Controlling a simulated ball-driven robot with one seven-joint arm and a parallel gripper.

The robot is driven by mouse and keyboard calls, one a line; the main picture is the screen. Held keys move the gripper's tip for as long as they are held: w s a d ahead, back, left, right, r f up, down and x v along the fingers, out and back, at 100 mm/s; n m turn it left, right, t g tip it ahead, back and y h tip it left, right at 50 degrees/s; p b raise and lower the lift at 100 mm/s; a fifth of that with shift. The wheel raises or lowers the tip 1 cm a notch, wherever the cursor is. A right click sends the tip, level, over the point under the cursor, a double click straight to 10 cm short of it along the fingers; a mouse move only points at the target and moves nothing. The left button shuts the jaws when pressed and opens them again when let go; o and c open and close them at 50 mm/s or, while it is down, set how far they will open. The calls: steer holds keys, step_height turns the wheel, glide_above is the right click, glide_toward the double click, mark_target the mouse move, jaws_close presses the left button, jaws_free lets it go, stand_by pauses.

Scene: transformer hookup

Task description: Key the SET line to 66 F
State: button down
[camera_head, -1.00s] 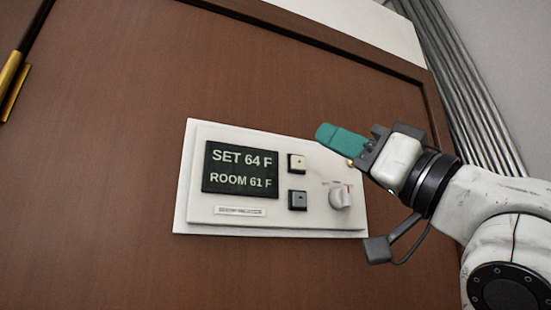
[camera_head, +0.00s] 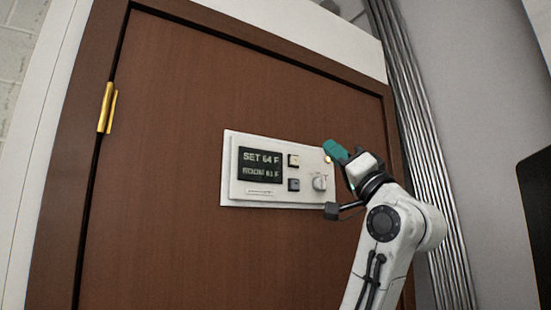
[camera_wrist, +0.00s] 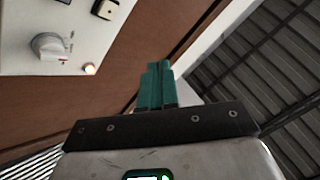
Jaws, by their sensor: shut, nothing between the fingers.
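The white thermostat panel (camera_head: 229,195) is mounted on a brown wooden door. Its dark display (camera_head: 261,165) reads SET 64 F above ROOM 61 F. To the right of the display are a light upper button (camera_head: 293,160) and a dark lower button (camera_head: 293,185). A round knob (camera_head: 320,182) sits at the panel's right; it also shows in the wrist view (camera_wrist: 46,46), with a small lit lamp (camera_wrist: 89,69) near it. My gripper (camera_head: 331,148) has teal fingers, shut and empty, beside the panel's upper right corner. The wrist view shows the fingers (camera_wrist: 157,84) clear of both buttons.
The brown door (camera_head: 170,150) fills the area around the panel, with a brass hinge (camera_head: 107,108) at the left. Ribbed grey pipes (camera_head: 420,130) run along the wall at the right. A dark panel (camera_head: 538,215) stands at the far right edge.

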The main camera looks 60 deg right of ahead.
steer(key=shift+w+d+p, duration=0.2)
steer(key=shift+w+d, duration=0.55)
steer(key=shift+w, duration=0.5)
steer(key=shift+w+d+p, duration=0.15)
steer(key=shift+w+d, duration=0.65)
steer(key=shift+w, duration=0.5)
steer(key=shift+w+d+p, duration=0.2)
steer(key=shift+w+d, duration=0.55)
steer(key=shift+w, duration=0.5)
steer(key=shift+w+d, duration=0.1)
steer(key=shift+w+d, duration=0.1)
steer(key=shift+w, duration=0.1)
steer(key=shift+w+d, duration=0.25)
steer(key=shift+w, duration=0.15)
steer(key=shift+s, duration=0.1)
stand_by(0.5)
steer(key=shift+s+a, duration=0.45)
steer(key=shift+s, duration=0.2)
steer(key=shift+s+a+b, duration=0.15)
steer(key=shift+s+a, duration=0.3)
steer(key=shift+s, duration=0.25)
steer(key=shift+s+a+b, duration=0.1)
steer(key=shift+s+a, duration=0.3)
steer(key=shift+s, duration=0.35)
steer(key=shift+s+a+b, duration=0.15)
steer(key=shift+s+a, duration=0.3)
steer(key=shift+s, duration=0.25)
